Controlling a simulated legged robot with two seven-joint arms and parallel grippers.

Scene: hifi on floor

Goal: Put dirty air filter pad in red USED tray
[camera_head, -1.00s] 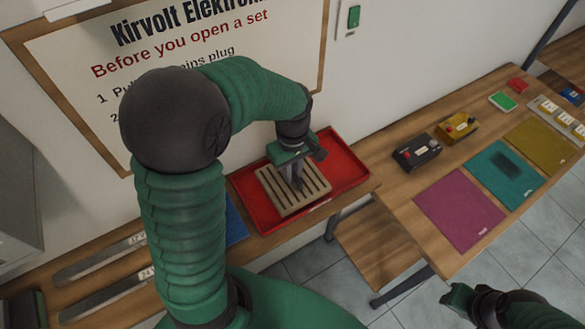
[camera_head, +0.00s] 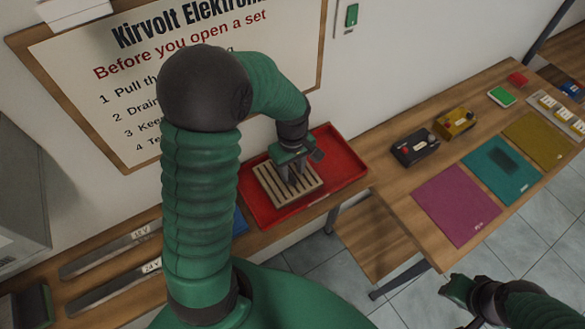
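The air filter pad (camera_head: 273,189) is a beige slab with dark slots. It appears to lie flat in the left part of the red tray (camera_head: 346,172), within its rim. My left gripper (camera_head: 290,182) points down over the middle of the pad. Its two fingers look apart, with their tips at the pad's top. The fingers hide a little of the pad. Any lettering on the tray cannot be read. My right gripper (camera_head: 456,290) is low at the right over the floor, away from the tray; its fingers are too small to judge.
A blue item (camera_head: 240,222) shows partly behind my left arm. Metal strips (camera_head: 112,250) lie on the left bench. The right bench holds a magenta mat (camera_head: 456,205), a teal mat (camera_head: 515,180), a yellow mat (camera_head: 540,138) and a dark box (camera_head: 415,149). The tray's right part is free.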

